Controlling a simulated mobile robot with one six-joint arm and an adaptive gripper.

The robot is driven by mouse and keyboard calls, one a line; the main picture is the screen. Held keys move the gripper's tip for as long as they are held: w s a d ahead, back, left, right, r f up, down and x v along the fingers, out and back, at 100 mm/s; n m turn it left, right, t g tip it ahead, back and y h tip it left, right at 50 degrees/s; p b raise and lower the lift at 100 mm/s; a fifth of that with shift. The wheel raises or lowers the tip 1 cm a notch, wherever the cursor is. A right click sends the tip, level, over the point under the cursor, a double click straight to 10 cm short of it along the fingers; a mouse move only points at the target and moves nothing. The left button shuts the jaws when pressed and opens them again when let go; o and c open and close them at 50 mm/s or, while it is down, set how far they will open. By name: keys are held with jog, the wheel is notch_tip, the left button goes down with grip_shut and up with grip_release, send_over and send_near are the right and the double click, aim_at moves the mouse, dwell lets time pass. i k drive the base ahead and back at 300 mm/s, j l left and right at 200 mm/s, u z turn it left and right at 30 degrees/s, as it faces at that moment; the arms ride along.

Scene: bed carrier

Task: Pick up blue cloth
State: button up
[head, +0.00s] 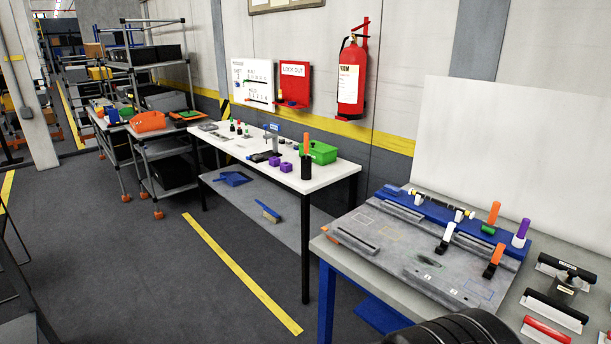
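I cannot pick out a blue cloth for certain. A flat blue thing (378,314) shows low under the front edge of the near workbench (335,249); whether it is cloth or part of the bench is unclear. A blue strip (440,216) runs along the back of the grey fixture plate on that bench, with orange, white and purple parts on it. A black rounded part at the bottom edge looks like my own arm. My gripper's fingers do not show.
A white table (235,145) stands further back with a green bin (319,152) and small parts. Its lower shelf holds a blue dustpan (232,179) and a brush (268,210). Black-handled tools (555,310) lie at the near bench's right. The grey floor (140,270) at left is clear.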

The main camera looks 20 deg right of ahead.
aim_at(388, 189)
jog(key=i+j+u, duration=0.3)
jog(key=i, duration=0.7)
jog(key=i+l+u, duration=0.25)
jog(key=i, duration=0.7)
jog(key=i+z, duration=0.2)
jog(key=z, duration=0.2)
jog(key=i+z, duration=0.25)
jog(key=z, duration=0.2)
jog(key=i+z, duration=0.2)
jog(key=z, duration=0.2)
jog(key=i+j+z, duration=0.2)
jog(key=z, duration=0.25)
jog(key=i+j+z, duration=0.15)
jog(key=z, duration=0.25)
jog(key=i+z, duration=0.25)
jog(key=z, duration=0.2)
jog(key=i+j+z, duration=0.15)
jog(key=z, duration=0.25)
jog(key=i+j+z, duration=0.25)
jog(key=z, duration=0.2)
jog(key=i+j+z, duration=0.3)
jog(key=z, duration=0.15)
